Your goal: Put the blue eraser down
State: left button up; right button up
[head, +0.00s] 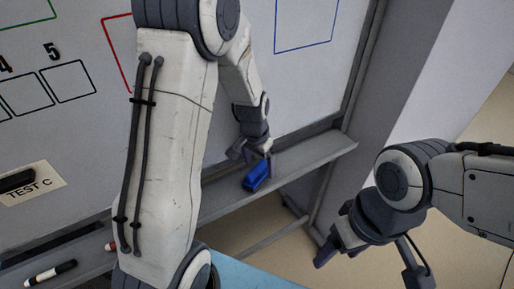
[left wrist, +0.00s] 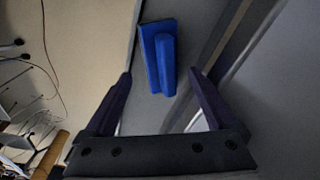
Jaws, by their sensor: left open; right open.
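The blue eraser (head: 257,176) lies on the grey ledge (head: 314,152) under the whiteboard, towards the ledge's right part. My left gripper (head: 254,153) is open just above and behind it in the head view. In the left wrist view the eraser (left wrist: 163,58) shows beyond and between the tips of the spread fingers of my left gripper (left wrist: 160,74), with gaps on both sides. My right gripper (head: 368,266) is open and empty at the lower right, away from the ledge.
The whiteboard (head: 300,80) carries drawn boxes and a "TEST C" label (head: 38,187) with a black object (head: 16,181) at it. A black-and-white marker (head: 50,272) lies on the ledge at the lower left, and a red item (head: 110,246) shows partly behind my left arm. The ledge right of the eraser is clear.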

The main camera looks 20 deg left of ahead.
aim_at(256, 175)
pick_arm(q)
notch_tip(256, 175, up, 10)
jog(key=s, duration=0.1)
jog(key=s+d+m, duration=0.2)
jog(key=s+d, duration=0.5)
jog(key=s, duration=0.4)
jog(key=s+d+r+m+g, duration=0.1)
jog(key=s+d+m, duration=0.1)
jog(key=s+d, duration=0.5)
jog(key=s, duration=0.4)
jog(key=shift+s+r+h+b, duration=0.15)
jog(key=shift+s+h+b, duration=0.15)
jog(key=shift+b, duration=0.1)
